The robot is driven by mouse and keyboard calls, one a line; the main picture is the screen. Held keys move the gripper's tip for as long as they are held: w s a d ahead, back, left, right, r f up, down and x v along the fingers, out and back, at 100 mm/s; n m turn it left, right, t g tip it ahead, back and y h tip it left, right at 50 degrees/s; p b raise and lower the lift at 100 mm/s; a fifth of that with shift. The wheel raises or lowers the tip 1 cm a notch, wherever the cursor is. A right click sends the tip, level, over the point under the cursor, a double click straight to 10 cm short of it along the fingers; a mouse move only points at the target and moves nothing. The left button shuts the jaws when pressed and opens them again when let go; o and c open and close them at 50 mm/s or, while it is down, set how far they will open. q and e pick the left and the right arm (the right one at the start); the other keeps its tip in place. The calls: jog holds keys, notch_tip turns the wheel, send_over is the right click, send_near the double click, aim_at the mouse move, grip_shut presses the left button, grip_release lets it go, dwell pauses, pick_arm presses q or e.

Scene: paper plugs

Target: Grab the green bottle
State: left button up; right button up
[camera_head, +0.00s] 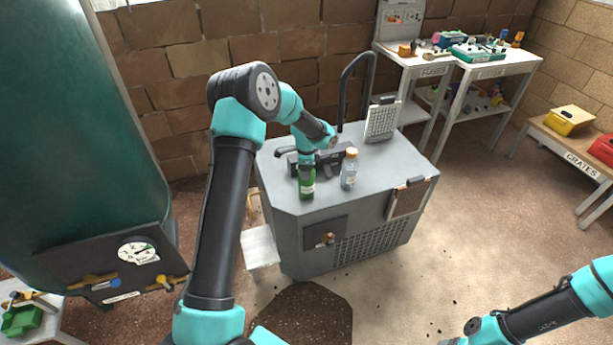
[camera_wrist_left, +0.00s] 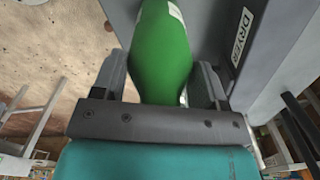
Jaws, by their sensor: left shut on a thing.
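The green bottle (camera_head: 307,184) stands upright on top of a grey dryer cabinet (camera_head: 325,208) in the head view. My left gripper (camera_head: 306,163) reaches over the cabinet and is at the bottle's upper part. In the left wrist view the bottle (camera_wrist_left: 160,50) lies between the two fingers of my left gripper (camera_wrist_left: 160,85), which is shut on it. The bottle's top is hidden by the gripper. My right arm shows at the lower right of the head view, but its fingers cannot be made out.
A clear bottle with an orange cap (camera_head: 349,170) stands just right of the green bottle. A black hose (camera_head: 357,75) rises behind. A large green tank (camera_head: 75,130) fills the left side. Workbenches (camera_head: 445,62) stand at the back right. The floor at right is mostly open.

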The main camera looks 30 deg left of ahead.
pick_arm(q)
jog(key=shift+r, duration=0.1)
jog(key=shift+r, duration=0.25)
notch_tip(320, 180, up, 3)
jog(key=shift+f, duration=0.15)
jog(key=s+d+r, duration=0.1)
jog(key=s+d, duration=0.7)
jog(key=s, duration=0.5)
jog(key=shift+s+d+r, duration=0.25)
jog(key=shift+s+r, duration=0.05)
